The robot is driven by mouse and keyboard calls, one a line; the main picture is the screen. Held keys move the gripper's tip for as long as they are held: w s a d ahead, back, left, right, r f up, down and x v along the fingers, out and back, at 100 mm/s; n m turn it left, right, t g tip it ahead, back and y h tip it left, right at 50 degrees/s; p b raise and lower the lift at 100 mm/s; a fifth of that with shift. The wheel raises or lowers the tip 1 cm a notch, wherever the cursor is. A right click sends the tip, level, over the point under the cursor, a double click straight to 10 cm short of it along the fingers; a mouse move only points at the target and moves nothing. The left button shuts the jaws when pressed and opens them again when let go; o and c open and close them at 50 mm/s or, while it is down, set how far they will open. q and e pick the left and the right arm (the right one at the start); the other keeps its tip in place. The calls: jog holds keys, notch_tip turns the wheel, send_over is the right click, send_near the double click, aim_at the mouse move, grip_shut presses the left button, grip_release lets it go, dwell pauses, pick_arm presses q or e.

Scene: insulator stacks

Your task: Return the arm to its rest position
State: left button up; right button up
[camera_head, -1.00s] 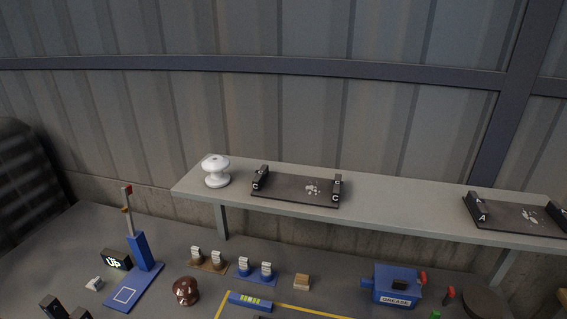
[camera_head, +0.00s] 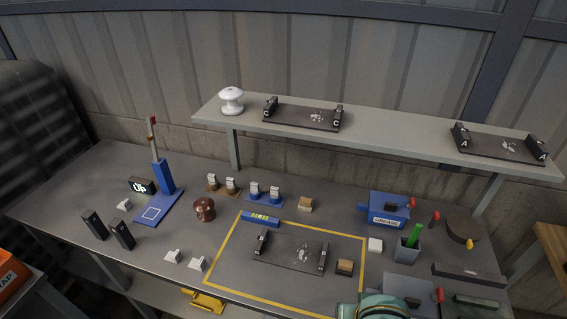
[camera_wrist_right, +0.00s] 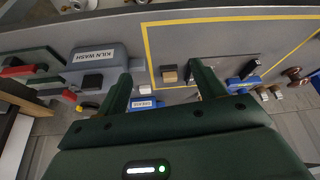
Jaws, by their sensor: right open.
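My right gripper (camera_wrist_right: 163,80) shows in the right wrist view with two dark green fingers spread apart. It is open, and nothing is held between the fingers. The workbench lies beyond the fingertips, with a blue grease box (camera_wrist_right: 146,103) visible in the gap. In the head view a teal rounded part, which looks like my right arm (camera_head: 375,306), shows at the bottom edge, right of centre; its fingers are not visible there. My left gripper is in neither view.
A raised shelf (camera_head: 400,140) holds a white insulator (camera_head: 231,101) and two dark cradles, C (camera_head: 300,115) and A (camera_head: 495,146). A third cradle (camera_head: 290,252) sits inside the yellow outline. A brown insulator (camera_head: 204,210), blue grease box (camera_head: 389,207) and cup (camera_head: 407,249) stand on the bench.

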jog(key=s+d+r+n+t+h, duration=0.1)
jog(key=s+d+r+n+h, duration=0.1)
jog(key=s+d+r+n, duration=0.3)
jog(key=s+d+r+n+t+h, duration=0.1)
jog(key=s+d+r+n+h, duration=0.15)
jog(key=d, duration=0.55)
jog(key=s+a+f+g+y+b, duration=0.1)
jog(key=s+a+f+y+b, duration=0.1)
jog(key=f, duration=1.1)
jog(key=s+a+f+g+y+b, duration=0.1)
jog(key=s+a+f+g, duration=0.1)
jog(key=f, duration=1.2)
pick_arm(q)
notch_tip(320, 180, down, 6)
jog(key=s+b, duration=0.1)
jog(key=b, duration=0.2)
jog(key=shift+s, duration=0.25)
pick_arm(e)
jog(key=s+f+m+g+y, duration=0.2)
jog(key=s+f+g, duration=0.1)
jog(key=s+f, duration=1.7)
jog(key=shift+s+f+m, duration=0.35)
jog(key=shift+s+f, duration=0.05)
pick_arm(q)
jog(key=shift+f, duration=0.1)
pick_arm(e)
jog(key=shift+a, duration=0.1)
